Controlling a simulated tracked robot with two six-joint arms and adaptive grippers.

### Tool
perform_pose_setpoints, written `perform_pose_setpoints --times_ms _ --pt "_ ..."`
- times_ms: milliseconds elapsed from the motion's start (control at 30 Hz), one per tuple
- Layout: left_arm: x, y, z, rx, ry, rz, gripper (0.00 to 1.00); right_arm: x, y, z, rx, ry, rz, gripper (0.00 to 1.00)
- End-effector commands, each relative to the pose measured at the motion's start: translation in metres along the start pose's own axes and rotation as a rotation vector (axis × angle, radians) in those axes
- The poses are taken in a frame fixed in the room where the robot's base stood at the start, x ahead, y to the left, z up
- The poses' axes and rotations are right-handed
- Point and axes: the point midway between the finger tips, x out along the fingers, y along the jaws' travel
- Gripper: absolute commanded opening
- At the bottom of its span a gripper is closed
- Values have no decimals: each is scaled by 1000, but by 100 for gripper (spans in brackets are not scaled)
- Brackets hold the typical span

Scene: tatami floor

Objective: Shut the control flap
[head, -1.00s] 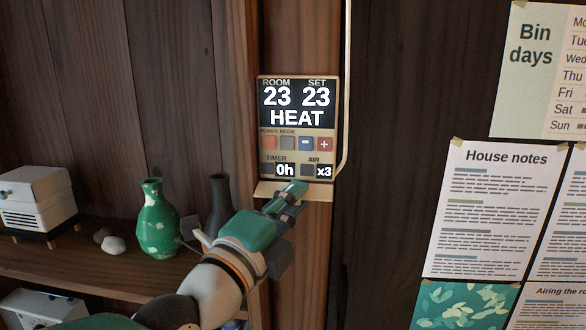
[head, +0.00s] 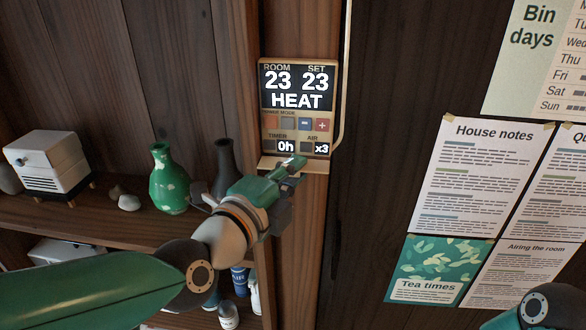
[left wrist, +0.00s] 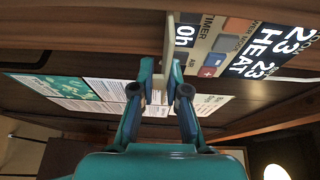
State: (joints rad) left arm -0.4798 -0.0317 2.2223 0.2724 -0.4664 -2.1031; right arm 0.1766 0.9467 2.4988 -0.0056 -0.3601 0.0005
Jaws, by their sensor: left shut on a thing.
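The control panel (head: 299,105) is on a wooden post and reads ROOM 23, SET 23, HEAT, timer 0h and air x3. Its cream flap (head: 318,166) is open, sticking out from the panel's lower edge below the buttons. My left gripper (head: 293,168) is at the flap and covers its middle. In the left wrist view the flap (left wrist: 169,45) shows nearly edge-on, running down between the fingertips of my left gripper (left wrist: 160,88), which is shut on it. The panel's buttons and display (left wrist: 235,45) show beside it. My right gripper is out of view.
Left of the post, a shelf holds a green vase (head: 168,182), a dark vase (head: 226,170), pebbles (head: 129,202) and a white box (head: 50,163). Paper notices (head: 478,180) hang on the dark wall at right. A thin conduit (head: 346,80) runs beside the panel.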

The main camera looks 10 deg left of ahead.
Motion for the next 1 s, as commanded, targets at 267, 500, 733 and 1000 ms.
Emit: perform_pose_setpoints --times_ms 267,500,733,1000 --pt "0 8 -1 -1 5 19 36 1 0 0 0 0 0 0" --pt "0 4 -1 0 3 11 36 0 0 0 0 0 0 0" --pt "-6 2 -1 1 2 5 36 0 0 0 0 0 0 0" --pt "-48 1 0 -1 3 4 36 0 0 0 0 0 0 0"
